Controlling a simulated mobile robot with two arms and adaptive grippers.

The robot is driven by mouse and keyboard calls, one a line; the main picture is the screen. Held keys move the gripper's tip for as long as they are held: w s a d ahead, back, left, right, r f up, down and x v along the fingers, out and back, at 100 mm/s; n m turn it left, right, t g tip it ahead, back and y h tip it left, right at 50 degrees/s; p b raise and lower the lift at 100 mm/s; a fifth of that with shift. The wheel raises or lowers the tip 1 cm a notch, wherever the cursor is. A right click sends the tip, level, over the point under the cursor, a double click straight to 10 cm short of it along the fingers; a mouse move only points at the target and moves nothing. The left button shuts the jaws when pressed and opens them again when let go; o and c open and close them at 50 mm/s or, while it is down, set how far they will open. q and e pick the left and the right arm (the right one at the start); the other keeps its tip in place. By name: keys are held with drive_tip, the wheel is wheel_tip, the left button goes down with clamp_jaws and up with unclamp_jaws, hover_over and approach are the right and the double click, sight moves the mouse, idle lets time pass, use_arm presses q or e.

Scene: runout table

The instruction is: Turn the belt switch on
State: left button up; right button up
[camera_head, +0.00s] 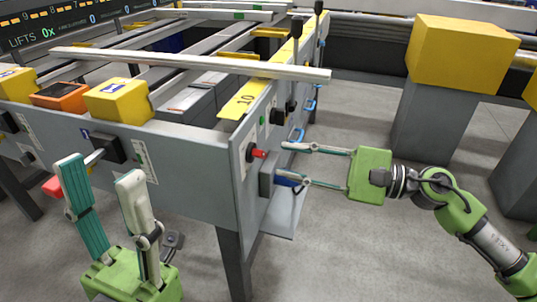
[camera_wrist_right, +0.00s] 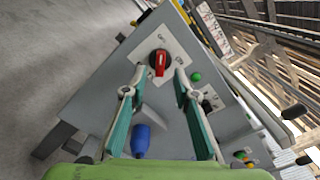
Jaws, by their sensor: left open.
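A rotary switch with a red handle (camera_wrist_right: 159,63) sits on a white labelled plate on the table's end panel; it also shows in the head view (camera_head: 257,153). The label text is too small to read surely. My right gripper (camera_wrist_right: 160,72) is open, its two fingertips on either side of the switch in the wrist view. In the head view my right gripper (camera_head: 282,163) reaches the end panel from the right; I cannot tell whether it touches the handle. My left gripper (camera_head: 100,168) is open and empty in front of the long side panel.
A blue part (camera_wrist_right: 141,140) juts out below the switch, and a green button (camera_wrist_right: 195,77) is beside it. A black box (camera_head: 108,148) with a shaft sits on the side panel behind my left gripper. Yellow blocks (camera_head: 118,101) stand on the table. A grey pedestal (camera_head: 435,122) stands right.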

sight(265, 155)
drive_tip(key=x, duration=0.5)
drive_tip(key=shift+w, duration=0.1)
clamp_jaws()
